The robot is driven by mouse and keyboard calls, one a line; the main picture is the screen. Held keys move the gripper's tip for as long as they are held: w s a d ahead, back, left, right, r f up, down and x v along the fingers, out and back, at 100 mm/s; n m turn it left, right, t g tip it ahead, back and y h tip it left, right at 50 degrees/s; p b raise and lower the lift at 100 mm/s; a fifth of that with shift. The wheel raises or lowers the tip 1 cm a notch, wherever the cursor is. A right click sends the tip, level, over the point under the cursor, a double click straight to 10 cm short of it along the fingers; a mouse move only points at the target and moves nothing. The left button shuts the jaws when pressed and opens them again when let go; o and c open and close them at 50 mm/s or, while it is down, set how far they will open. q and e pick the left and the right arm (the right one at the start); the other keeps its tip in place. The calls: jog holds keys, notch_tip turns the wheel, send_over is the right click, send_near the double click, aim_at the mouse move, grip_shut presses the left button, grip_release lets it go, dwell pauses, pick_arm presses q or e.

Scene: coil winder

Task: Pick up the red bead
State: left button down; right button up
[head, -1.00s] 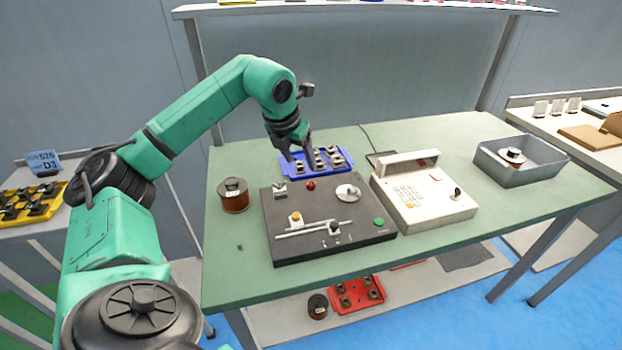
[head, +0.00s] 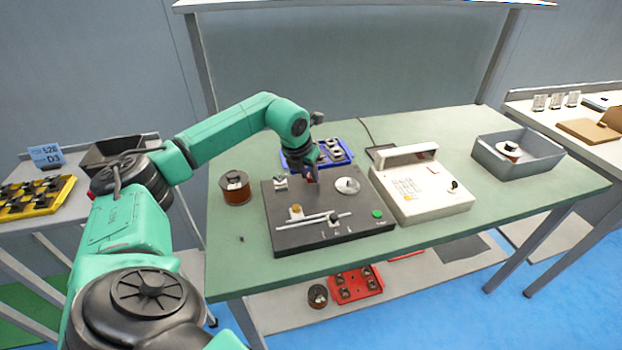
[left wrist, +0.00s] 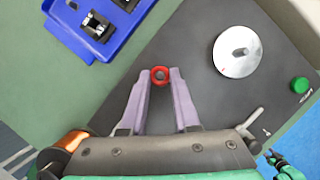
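The red bead (left wrist: 160,74) shows in the left wrist view between the two fingertips of my left gripper, over the dark top of the coil winder (head: 330,237). My left gripper (left wrist: 161,76) has a finger against each side of the bead, with no clear gap, so it looks shut on it. In the head view my left gripper (head: 311,177) is low over the back of the winder and mostly hides the bead. Whether the bead is clear of the surface cannot be told. Part of my right arm seems to show at the lower right of the left wrist view; its fingers are unclear.
A blue tray (head: 291,164) of parts lies behind the winder. A copper wire spool (head: 236,189) stands to the left. A silver disc (head: 347,185) and a green button (head: 377,213) are on the winder. A white device (head: 424,198) and a grey bin (head: 524,174) are to the right.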

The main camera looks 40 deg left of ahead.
aim_at(309, 178)
pick_arm(q)
notch_tip(309, 178, up, 20)
jog(key=p, duration=0.2)
dwell(0.4)
